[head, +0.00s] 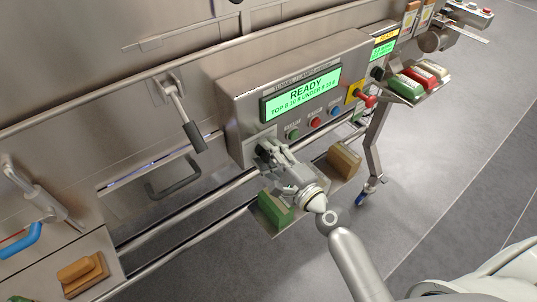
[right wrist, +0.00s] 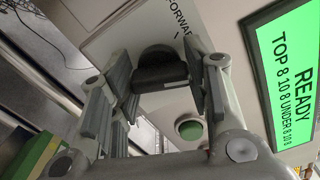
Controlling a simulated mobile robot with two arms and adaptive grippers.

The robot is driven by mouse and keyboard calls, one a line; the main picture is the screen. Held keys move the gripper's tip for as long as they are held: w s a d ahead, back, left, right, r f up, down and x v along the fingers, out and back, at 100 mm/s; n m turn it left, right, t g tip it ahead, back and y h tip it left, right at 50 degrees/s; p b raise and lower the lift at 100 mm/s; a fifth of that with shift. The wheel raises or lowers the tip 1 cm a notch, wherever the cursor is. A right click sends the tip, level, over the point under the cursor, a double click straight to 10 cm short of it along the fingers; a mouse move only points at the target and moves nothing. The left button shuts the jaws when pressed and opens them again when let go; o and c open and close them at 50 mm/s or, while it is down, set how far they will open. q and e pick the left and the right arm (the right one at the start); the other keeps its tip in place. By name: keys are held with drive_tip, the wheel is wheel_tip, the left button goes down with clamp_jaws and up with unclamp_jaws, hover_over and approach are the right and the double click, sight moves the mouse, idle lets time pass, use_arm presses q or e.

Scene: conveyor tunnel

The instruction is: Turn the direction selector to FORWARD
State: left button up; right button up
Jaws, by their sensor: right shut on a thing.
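The direction selector is a black knob (right wrist: 158,70) on the grey control box (head: 235,112), at the box's lower left in the head view. A FORWARD label (right wrist: 182,20) is printed beside the knob in the right wrist view. My right gripper (head: 269,153) reaches the box from the lower right and mostly hides the knob in the head view. In the right wrist view its fingers (right wrist: 160,78) are shut on the knob, one on each side. Which way the knob points I cannot tell surely. My left gripper is not in view.
A green READY display (head: 301,93) sits above green, red (head: 316,122) and blue (head: 335,110) buttons. A yellow and red stop knob (head: 361,95) sticks out at right. Below are rails, a green block (head: 274,211) and a tan block (head: 343,160). Floor at right is clear.

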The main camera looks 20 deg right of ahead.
drive_tip(key=n, duration=0.4)
drive_tip(key=shift+n, duration=0.3)
drive_tip(key=n+p, duration=0.1)
drive_tip(key=n, duration=0.4)
drive_tip(key=shift+n, duration=0.4)
drive_tip(key=o, duration=1)
drive_tip(key=shift+o, duration=0.2)
drive_tip(key=v, duration=1.2)
